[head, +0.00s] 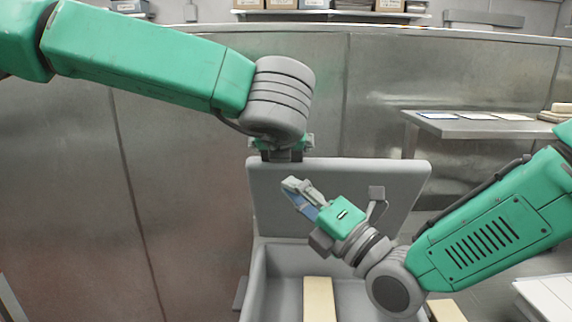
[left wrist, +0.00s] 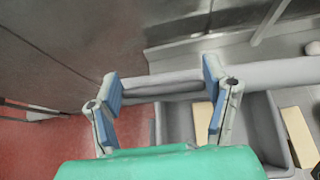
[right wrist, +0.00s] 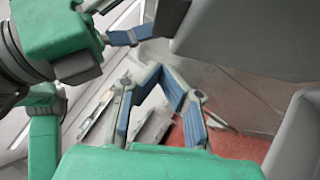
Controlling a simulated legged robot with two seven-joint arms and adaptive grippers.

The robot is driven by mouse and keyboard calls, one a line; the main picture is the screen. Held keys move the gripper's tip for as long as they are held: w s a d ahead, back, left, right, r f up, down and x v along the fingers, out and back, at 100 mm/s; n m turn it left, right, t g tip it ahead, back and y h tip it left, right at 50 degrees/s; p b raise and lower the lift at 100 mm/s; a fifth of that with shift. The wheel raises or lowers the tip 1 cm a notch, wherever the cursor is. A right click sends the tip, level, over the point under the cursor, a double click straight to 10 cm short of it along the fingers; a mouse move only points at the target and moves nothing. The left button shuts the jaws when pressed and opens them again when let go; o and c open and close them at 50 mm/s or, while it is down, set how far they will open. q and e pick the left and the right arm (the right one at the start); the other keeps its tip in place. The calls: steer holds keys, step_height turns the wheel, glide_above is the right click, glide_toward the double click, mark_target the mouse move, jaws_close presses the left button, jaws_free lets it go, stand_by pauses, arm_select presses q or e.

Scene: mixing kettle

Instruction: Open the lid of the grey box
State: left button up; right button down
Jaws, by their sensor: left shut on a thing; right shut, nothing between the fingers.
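The grey box (head: 258,275) stands open at the bottom centre of the head view. Its lid (head: 400,185) is raised nearly upright at the back. My left gripper (head: 283,150) is at the lid's top left edge, its fingers mostly hidden there. In the left wrist view its fingers (left wrist: 163,88) are spread on either side of part of the lid (left wrist: 275,75). My right gripper (head: 292,192) is in front of the lid, above the box opening, shut and empty. Its fingertips (right wrist: 163,75) meet in the right wrist view, below the lid (right wrist: 235,30).
A pale block (head: 318,298) lies inside the box, and another (head: 446,310) is right of it. A metal side table (head: 470,127) with papers stands at the right. Shelves with boxes (head: 375,8) are at the back, above a metal wall panel (head: 180,170).

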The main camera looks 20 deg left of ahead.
mark_target(267, 156)
arm_select(q)
steer(key=shift+r, duration=0.1)
arm_select(e)
steer(key=w, duration=0.1)
steer(key=w+a+r, duration=0.1)
steer(key=w+a, duration=0.1)
steer(key=shift+w+a+r, duration=0.15)
steer(key=shift+r, duration=0.2)
steer(key=shift+w+r, duration=0.35)
steer(key=shift+w, duration=0.4)
